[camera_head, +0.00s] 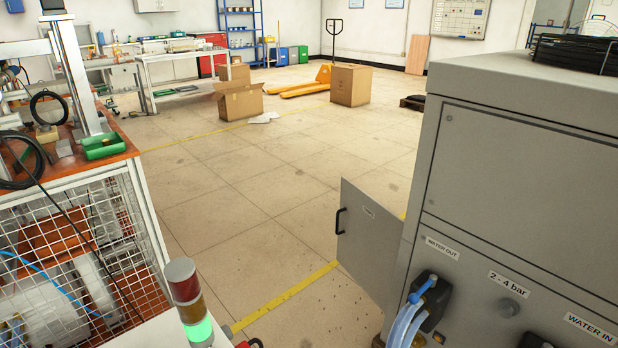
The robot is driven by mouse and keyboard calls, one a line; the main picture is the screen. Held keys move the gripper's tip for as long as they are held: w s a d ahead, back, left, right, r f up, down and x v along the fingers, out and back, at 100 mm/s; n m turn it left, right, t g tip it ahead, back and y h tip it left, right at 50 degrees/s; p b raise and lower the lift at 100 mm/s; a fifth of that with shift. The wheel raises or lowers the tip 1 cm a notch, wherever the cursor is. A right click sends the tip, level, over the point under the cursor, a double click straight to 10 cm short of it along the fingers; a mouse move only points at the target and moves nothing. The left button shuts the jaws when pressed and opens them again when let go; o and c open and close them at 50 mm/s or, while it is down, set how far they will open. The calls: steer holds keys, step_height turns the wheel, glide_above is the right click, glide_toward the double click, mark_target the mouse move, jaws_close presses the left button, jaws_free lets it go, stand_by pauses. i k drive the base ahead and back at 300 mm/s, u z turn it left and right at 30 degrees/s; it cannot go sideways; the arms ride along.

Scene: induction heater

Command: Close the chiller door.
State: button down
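The grey chiller cabinet (520,170) stands at the right, with "WATER OUT", "2 - 4 bar" and "WATER IN" labels on its near face. Its grey door (370,245) stands open, swung out to the left of the cabinet over the floor. A black handle (339,221) sits near the door's left edge, with a small label beside it. The door's lower part and the cabinet opening are hidden behind the cabinet's front corner. My gripper is not in view.
A caged workbench (150,190) stands at the left, with a signal tower (187,295) lit green in front. Blue hoses (405,322) join the chiller's near face. Open floor (270,200) lies between. Cardboard boxes (351,85) and a yellow pallet jack (305,88) stand farther back.

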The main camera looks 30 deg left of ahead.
mark_target(369, 233)
steer(key=u, duration=0.85)
steer(key=i, duration=1.3)
steer(key=u, duration=0.85)
